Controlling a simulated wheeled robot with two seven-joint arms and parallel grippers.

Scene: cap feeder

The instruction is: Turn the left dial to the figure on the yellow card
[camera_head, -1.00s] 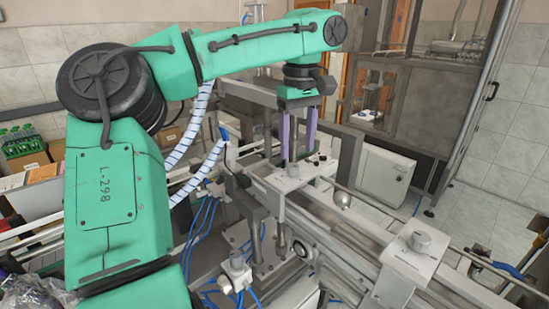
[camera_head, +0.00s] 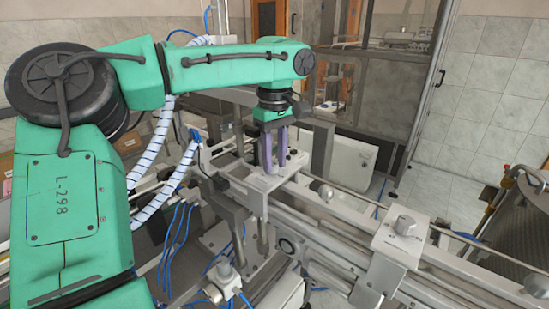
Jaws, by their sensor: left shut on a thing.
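My left gripper (camera_head: 274,165) comes down from above with its two purple fingers at the left plate (camera_head: 258,184) on the machine. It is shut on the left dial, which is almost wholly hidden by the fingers. The dial's figures and pointer are too small to read. A second, grey round dial (camera_head: 404,225) stands uncovered on the box further right along the rail. I cannot make out a yellow card. My right gripper is not in view.
A long metal rail (camera_head: 340,243) runs from the plate toward the lower right. A round metal knob (camera_head: 326,194) stands near the plate. Blue hoses (camera_head: 178,235) hang below on the left. A white cabinet (camera_head: 352,164) stands behind.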

